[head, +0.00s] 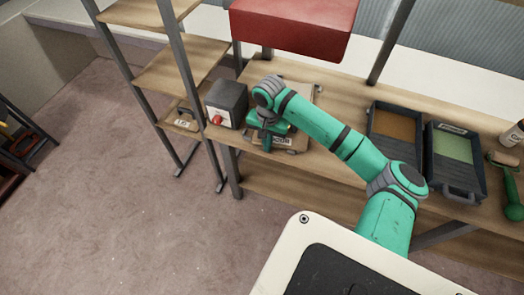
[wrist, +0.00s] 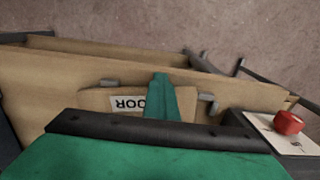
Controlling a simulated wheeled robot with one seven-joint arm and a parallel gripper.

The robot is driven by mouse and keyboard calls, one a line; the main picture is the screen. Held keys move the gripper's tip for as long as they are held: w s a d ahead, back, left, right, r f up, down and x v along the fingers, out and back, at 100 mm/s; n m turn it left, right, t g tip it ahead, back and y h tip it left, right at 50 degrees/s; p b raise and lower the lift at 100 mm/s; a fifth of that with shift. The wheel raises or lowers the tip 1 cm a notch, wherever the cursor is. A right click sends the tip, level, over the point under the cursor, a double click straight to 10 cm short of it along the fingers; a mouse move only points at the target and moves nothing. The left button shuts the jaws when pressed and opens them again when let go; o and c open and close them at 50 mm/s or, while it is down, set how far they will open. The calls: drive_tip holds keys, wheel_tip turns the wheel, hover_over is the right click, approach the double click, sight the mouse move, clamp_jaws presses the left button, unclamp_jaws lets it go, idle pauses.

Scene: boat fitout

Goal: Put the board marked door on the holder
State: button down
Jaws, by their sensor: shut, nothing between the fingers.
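The board marked door (head: 281,141) is a small tan board with a white label at the front of the wooden bench, partly hidden by my gripper. In the wrist view the board (wrist: 96,100) shows its label upside down, with part of it covered by my fingers. Small grey pieces (wrist: 208,97) sit by its upper corners; they may belong to the holder, but I cannot tell whether the board rests on them. My gripper (head: 267,142) is over the board, its fingers (wrist: 159,97) shut together with nothing between them. I cannot tell whether they touch the board.
A grey box (head: 227,103) with a red button (wrist: 288,122) stands just left of the board. Two dark trays, one with an orange inside (head: 395,128) and one green (head: 453,146), stand to the right. A red box (head: 293,25) hangs above. A shelf rack (head: 182,62) stands left.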

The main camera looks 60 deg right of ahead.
drive_tip(key=shift+d+r, duration=0.1)
drive_tip(key=shift+d, duration=0.15)
drive_tip(key=a, duration=0.5)
wheel_tip(320, 180, up, 10)
drive_tip(key=shift+s+d, duration=0.25)
drive_tip(key=shift+s, duration=0.05)
idle(0.4)
